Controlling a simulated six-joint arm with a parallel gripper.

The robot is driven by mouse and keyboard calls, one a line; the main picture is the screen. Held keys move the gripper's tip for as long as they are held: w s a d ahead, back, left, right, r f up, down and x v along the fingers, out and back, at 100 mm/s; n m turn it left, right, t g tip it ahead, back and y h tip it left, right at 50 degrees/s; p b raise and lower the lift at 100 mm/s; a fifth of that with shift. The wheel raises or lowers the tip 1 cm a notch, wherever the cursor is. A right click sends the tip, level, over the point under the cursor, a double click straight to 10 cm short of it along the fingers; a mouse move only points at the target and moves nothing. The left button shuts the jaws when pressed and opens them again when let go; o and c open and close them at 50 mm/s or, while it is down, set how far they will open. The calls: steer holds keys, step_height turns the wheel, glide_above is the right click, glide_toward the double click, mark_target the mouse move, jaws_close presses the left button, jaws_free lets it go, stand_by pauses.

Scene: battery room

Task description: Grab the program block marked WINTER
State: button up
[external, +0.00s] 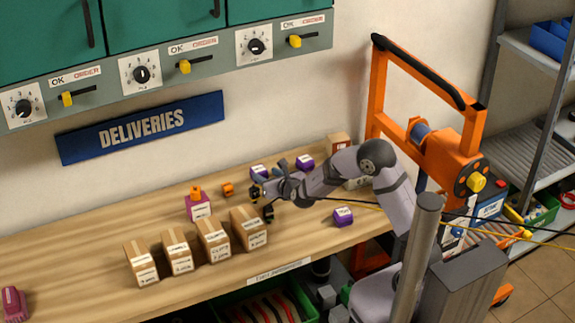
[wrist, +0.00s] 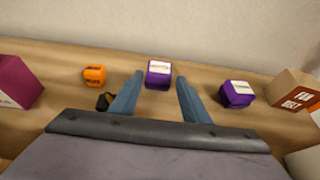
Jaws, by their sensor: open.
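Three purple blocks with white labels lie on the wooden bench: one at the back (external: 259,173), one right of it (external: 305,163), one nearer the front edge (external: 343,216). Their labels are too small to read, so I cannot tell which says WINTER. My gripper (external: 262,200) is open and empty, low over the bench behind the cardboard boxes. In the wrist view, one purple block (wrist: 159,74) shows between the two fingertips, seemingly ahead of them. Another purple block (wrist: 237,93) sits to the right of the right finger.
An orange block (wrist: 95,75) and a small dark thing (wrist: 104,101) are left of the fingers. A magenta box (external: 198,208) stands farther left. Several cardboard boxes (external: 213,238) line the front. A FAN BELT box (wrist: 290,92) is at right. The wall is close behind.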

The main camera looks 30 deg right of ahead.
mark_target(262, 173)
steer(key=shift+w+f, duration=0.1)
steer(key=shift+w, duration=0.05)
steer(key=shift+p+x, duration=1)
steer(key=shift+x, duration=1.5)
steer(key=shift+f, duration=0.1)
steer(key=c, duration=0.7)
